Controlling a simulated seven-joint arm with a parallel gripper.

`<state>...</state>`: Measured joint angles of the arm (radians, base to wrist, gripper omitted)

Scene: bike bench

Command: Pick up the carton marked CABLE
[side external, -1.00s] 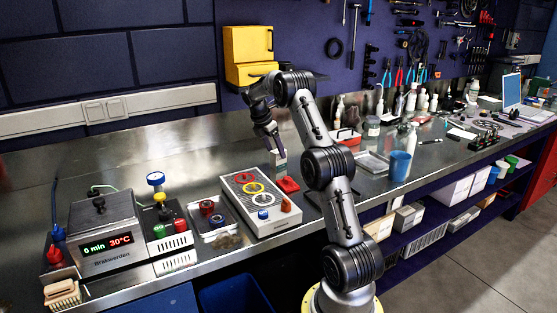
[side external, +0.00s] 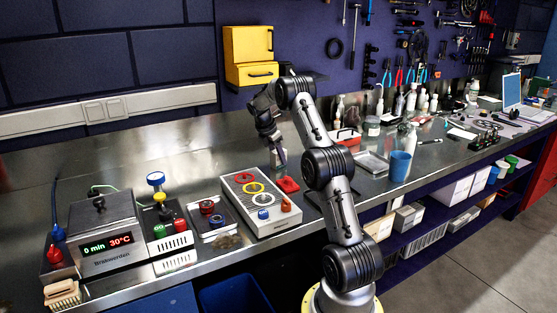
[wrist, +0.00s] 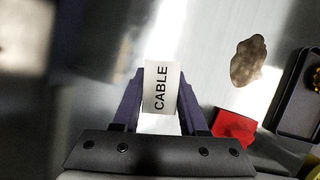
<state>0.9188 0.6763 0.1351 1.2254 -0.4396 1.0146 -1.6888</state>
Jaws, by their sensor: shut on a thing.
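The carton marked CABLE (wrist: 161,87) is a small white block, with its lettered top facing my wrist camera. It sits between the two fingers of my gripper (wrist: 160,75), with one finger against each side. In the side view my gripper (side external: 278,153) points down at the carton (side external: 275,158) behind the grey box with coloured rings. The fingers partly cover the carton there. I cannot tell whether its base touches the bench.
A red pad (side external: 288,185) lies close beside the carton. The grey box with rings and knobs (side external: 270,224) stands in front. A yellow cabinet (side external: 249,45) is at the wall behind. A blue cup (side external: 400,166) stands to the right. Bare steel bench lies left of the carton.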

